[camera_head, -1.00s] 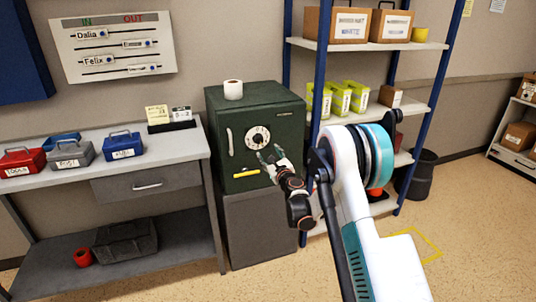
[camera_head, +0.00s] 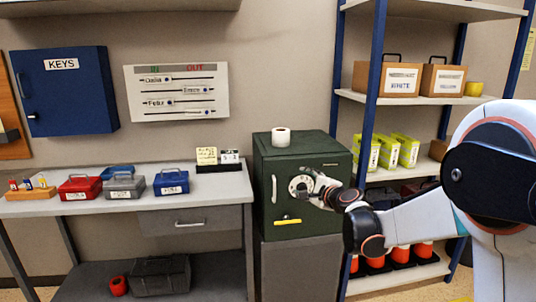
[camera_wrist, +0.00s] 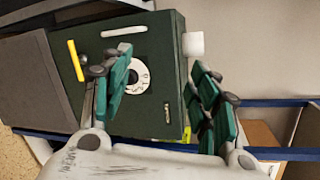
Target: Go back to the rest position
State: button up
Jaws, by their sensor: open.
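My gripper (camera_head: 322,190) is in front of the green safe (camera_head: 330,210), near its white dial (camera_head: 299,186). In the wrist view the two green-padded fingers of my gripper (camera_wrist: 160,95) stand wide apart with nothing between them. The safe (camera_wrist: 150,110) lies beyond them, turned sideways in that view, and one finger partly covers the dial (camera_wrist: 140,75). The safe door looks closed. A yellow bar (camera_head: 288,221) is on its front below the dial. A white roll (camera_head: 281,137) stands on top of the safe.
A grey desk (camera_head: 190,222) with red, grey and blue boxes (camera_head: 171,181) is left of the safe. A blue-post shelf (camera_head: 410,97) with cartons stands at the right, close to my arm. A blue key cabinet (camera_head: 64,92) and an in/out board (camera_head: 177,92) hang on the wall.

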jog(key=s+r+n+g+h, duration=0.15)
jog(key=s+n, duration=0.35)
jog(key=s, duration=0.5)
jog(key=s+r+n+g+y, duration=0.1)
jog(key=s+r+n+g, duration=0.3)
jog(key=s, duration=0.7)
jog(key=s+d+f+n+g+h, duration=0.1)
jog(key=s+d+f+n+h, duration=0.1)
jog(key=s, duration=1)
jog(key=s+d+f+n+g+h, duration=0.1)
jog(key=s+d+f+n+h, duration=0.2)
jog(key=s, duration=0.9)
notch_tip(320, 180, down, 5)
jog(key=d+n, duration=0.2)
jog(key=n, duration=0.2)
jog(key=shift+s+d, duration=0.15)
jog(key=shift+s, duration=0.15)
